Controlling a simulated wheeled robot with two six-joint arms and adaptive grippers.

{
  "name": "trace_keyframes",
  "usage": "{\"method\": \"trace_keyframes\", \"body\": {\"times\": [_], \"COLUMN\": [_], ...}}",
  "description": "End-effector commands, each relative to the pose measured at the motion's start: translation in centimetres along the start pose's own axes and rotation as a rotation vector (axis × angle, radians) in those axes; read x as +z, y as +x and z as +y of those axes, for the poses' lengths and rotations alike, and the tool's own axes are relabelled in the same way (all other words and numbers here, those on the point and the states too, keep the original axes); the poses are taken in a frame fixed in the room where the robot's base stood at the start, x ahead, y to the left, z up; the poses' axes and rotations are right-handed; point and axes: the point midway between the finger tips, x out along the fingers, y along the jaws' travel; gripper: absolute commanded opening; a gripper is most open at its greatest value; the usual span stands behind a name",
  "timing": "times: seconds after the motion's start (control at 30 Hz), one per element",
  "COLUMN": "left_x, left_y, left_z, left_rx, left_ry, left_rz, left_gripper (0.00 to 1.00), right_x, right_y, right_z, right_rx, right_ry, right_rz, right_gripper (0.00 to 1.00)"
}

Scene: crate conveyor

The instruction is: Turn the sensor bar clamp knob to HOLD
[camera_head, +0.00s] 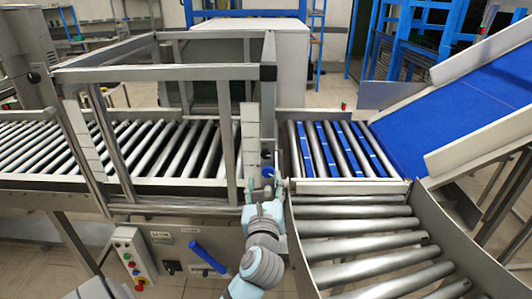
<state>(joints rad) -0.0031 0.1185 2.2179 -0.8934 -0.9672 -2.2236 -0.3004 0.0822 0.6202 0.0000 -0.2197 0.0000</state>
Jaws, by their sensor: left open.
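A small dark blue knob (267,171) sits at the right end of the roller conveyor frame, beside an upright grey plate (251,135). I take it for the clamp knob; any HOLD marking is too small to read. My left gripper (262,190) is open just below the knob. Its fingers are small in the picture, and I cannot tell whether they touch the knob. My right gripper is not in view.
A metal guard frame (165,73) stands over the left rollers. A blue lever (208,257) and a button box (132,258) are on the front side. Curved rollers (360,250) lie to the right, with a blue sloped belt (465,110) behind.

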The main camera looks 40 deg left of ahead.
Motion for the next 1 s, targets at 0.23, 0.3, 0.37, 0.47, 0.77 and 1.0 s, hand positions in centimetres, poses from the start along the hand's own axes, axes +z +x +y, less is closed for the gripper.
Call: {"method": "trace_keyframes", "body": {"times": [0.23,0.3,0.37,0.47,0.77,1.0], "left_x": [-0.2,-0.2,-0.3,-0.4,-0.3,-0.3], "left_y": [6.1,8.1,9.6,11.6,13.4,13.3], "left_z": [0.0,0.1,0.1,0.1,0.0,0.0], "left_rx": [0.001,0.002,0.002,0.001,-0.001,-0.001], "left_ry": [0.001,0.000,0.000,-0.003,-0.004,-0.004], "left_rz": [0.000,0.000,0.002,0.003,0.004,0.005], "left_gripper": [0.46,0.46,0.46,0.46,0.46,0.29], "right_x": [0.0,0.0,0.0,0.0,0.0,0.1], "right_y": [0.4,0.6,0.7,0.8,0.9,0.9], "right_z": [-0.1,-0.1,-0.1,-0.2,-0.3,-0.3], "right_rx": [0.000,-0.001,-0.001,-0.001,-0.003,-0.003], "right_ry": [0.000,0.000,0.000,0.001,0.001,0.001], "right_rz": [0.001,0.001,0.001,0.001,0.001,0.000], "right_gripper": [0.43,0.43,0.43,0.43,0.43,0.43]}}
